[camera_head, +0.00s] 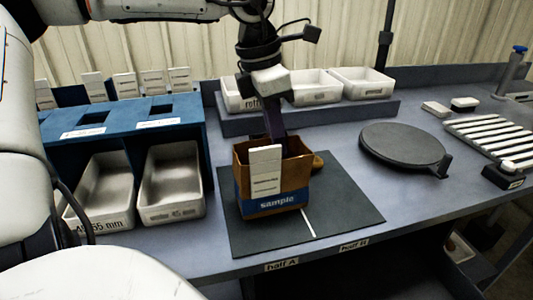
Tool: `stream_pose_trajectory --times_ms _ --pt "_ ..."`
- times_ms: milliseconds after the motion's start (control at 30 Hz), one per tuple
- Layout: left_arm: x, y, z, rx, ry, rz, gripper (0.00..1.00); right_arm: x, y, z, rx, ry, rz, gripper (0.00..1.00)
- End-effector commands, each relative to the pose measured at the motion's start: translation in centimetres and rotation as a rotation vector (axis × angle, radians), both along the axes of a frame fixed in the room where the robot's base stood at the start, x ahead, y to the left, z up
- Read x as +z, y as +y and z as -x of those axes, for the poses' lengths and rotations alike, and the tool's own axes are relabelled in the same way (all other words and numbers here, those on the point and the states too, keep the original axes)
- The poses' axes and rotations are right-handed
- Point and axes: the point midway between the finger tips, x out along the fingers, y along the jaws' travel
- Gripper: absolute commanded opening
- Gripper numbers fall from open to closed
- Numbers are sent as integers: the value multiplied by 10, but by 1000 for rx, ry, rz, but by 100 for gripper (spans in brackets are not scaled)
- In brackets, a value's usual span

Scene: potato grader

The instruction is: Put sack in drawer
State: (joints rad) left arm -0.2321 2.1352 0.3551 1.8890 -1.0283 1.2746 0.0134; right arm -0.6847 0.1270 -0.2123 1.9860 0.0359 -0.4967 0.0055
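A brown paper sack (242,180) with a blue "sample" band stands upright and open-topped on a dark mat (335,222). A white card with small print is on its front. My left gripper (276,138) comes down from above, and its fingers reach into or just behind the sack's mouth. The fingertips are hidden by the sack and card, so its grip is unclear. Two white drawer-like bins (172,205) sit in the blue rack on the left, one marked 45-65 mm. I cannot tell which drawer is meant. My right gripper is out of view.
A brown potato-like object (318,160) lies behind the sack. A round dark plate (403,146) and a white slatted rack (492,140) stand to the right. White bins (361,84) line a back shelf. The mat's right part is clear.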

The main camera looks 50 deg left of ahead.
Motion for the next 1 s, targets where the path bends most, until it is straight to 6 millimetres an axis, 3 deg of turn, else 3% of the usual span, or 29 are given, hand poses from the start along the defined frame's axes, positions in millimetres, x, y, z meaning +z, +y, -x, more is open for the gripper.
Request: stream_pose_trajectory --times_ms 600,1000 --pt "54 0 0 0 -1 0 0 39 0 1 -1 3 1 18" --pt "56 0 0 0 -1 0 0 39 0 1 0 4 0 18"
